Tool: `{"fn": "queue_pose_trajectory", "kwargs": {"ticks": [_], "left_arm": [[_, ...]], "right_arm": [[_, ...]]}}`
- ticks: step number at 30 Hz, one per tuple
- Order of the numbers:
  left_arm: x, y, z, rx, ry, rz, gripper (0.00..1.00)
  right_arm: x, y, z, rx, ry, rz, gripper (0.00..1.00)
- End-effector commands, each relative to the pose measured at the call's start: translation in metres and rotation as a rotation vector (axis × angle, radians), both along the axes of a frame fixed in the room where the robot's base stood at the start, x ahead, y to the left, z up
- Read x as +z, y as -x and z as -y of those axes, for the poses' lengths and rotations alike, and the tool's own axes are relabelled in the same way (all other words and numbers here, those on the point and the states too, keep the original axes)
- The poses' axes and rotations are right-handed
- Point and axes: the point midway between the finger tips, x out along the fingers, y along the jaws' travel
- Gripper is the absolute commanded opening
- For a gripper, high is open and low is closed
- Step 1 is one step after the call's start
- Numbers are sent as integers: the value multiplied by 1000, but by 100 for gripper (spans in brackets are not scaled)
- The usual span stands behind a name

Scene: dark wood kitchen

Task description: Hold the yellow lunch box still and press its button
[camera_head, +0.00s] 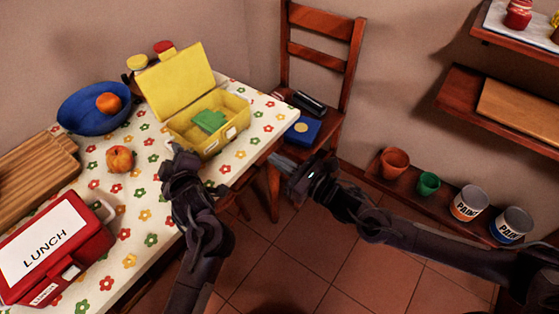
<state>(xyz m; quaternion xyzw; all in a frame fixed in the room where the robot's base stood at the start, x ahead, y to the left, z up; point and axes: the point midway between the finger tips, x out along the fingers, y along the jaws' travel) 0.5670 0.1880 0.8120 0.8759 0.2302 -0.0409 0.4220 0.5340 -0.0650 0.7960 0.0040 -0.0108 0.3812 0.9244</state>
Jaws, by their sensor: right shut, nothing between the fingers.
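The yellow lunch box (237,112) stands on the flowered tablecloth near the table's right end. Its lid (180,82) is raised, and a green item (209,121) lies inside. Small pale patches show on its front wall; I cannot tell which is the button. My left gripper (178,153) is at the box's front left corner, close to or touching it; its finger opening is not clear. My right gripper (280,163) is shut and empty, off the table's right edge, to the right of the box and apart from it.
A red lunch box (85,258) stands at the table's front left. A blue bowl (75,115) with an orange fruit and a small pumpkin (119,159) are left of the yellow box. A wooden chair (330,117) holding a blue box (303,131) stands behind my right gripper.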

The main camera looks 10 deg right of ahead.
Motion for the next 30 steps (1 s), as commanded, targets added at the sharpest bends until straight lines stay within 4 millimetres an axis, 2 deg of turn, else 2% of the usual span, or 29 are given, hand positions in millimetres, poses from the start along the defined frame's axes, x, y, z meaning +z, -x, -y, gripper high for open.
{"fn": "queue_pose_trajectory", "kwargs": {"ticks": [5,17,30], "left_arm": [[9,33,14,0,5,-1,35],[-22,73,76,-192,-358,-54,35],[-52,129,137,-377,-691,-72,35]], "right_arm": [[0,0,0,0,0,0,0],[0,0,0,0,0,0,0],[0,0,0,0,0,0,0]]}}
